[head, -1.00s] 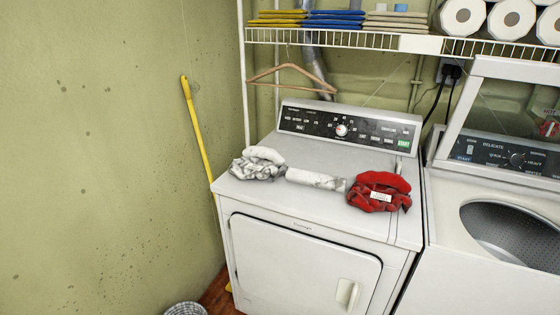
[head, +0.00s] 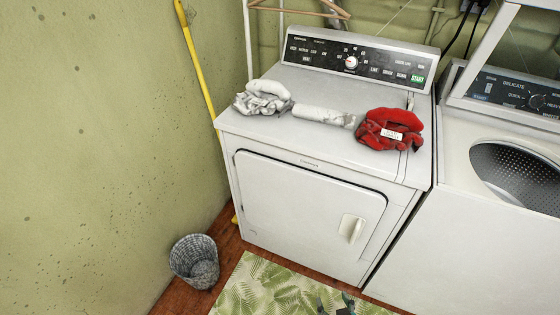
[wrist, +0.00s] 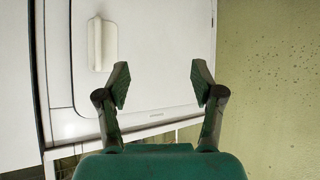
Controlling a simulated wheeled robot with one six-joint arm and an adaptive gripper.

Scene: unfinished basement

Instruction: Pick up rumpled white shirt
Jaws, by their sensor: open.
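The rumpled white shirt (head: 262,98) seems to be the crumpled white and grey cloth at the left of the dryer top. A longer white rolled cloth (head: 322,116) lies just right of it. My gripper shows only as a dark green tip (head: 340,306) at the bottom edge of the head view, low over the rug and well in front of the dryer. In the wrist view my gripper (wrist: 158,78) has its fingers spread apart with nothing between them. The wrist view faces the dryer's white front, and the shirt does not show there.
The white dryer (head: 285,190) stands beside a washer (head: 480,195) with an open drum. A red cloth (head: 390,129) lies right of the white ones. A wicker basket (head: 193,262), a leaf-pattern rug (head: 255,290) and a yellow pole (head: 199,75) are nearby. A hanger hangs above.

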